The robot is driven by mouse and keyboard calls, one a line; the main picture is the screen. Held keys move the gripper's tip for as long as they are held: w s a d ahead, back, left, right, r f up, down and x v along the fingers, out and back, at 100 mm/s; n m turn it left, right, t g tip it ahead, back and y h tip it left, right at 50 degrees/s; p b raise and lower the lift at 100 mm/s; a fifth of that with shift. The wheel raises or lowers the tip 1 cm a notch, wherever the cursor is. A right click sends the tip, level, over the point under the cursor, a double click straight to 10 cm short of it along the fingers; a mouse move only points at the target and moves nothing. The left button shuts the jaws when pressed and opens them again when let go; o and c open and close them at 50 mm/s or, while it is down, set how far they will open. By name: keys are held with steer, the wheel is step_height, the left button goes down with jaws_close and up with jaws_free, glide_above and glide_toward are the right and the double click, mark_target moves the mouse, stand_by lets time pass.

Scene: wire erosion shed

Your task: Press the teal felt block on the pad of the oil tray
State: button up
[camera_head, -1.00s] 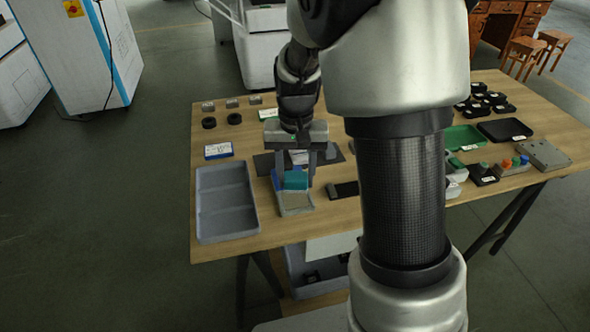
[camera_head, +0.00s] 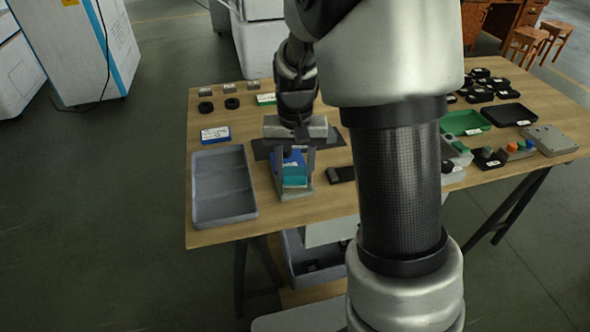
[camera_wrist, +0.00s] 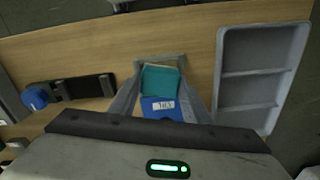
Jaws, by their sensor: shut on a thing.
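The teal felt block (camera_head: 294,177) is between the fingers of my gripper (camera_head: 294,181), which is shut on it. The block also shows in the wrist view (camera_wrist: 161,80). It is over the front of the small grey oil tray (camera_head: 297,195), where it covers the pad. I cannot tell whether it touches the pad. A blue part with a white label (camera_wrist: 163,108) lies right behind the block, nearer my palm in the wrist view. I cannot tell whether it belongs to the tray. The grey rim of the tray (camera_wrist: 160,57) shows beyond the block.
A large grey compartment tray (camera_head: 224,216) stands close on the left. A dark flat item (camera_head: 341,174) lies just right. A blue and white box (camera_head: 215,134) is at the back left. Several bins and black parts fill the right side, partly behind my arm.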

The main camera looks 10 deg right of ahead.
steer(key=shift+s+f, duration=0.1)
steer(key=shift+f, duration=0.4)
stand_by(1.6)
steer(key=shift+r+p, duration=2.9)
steer(key=shift+r, duration=0.7)
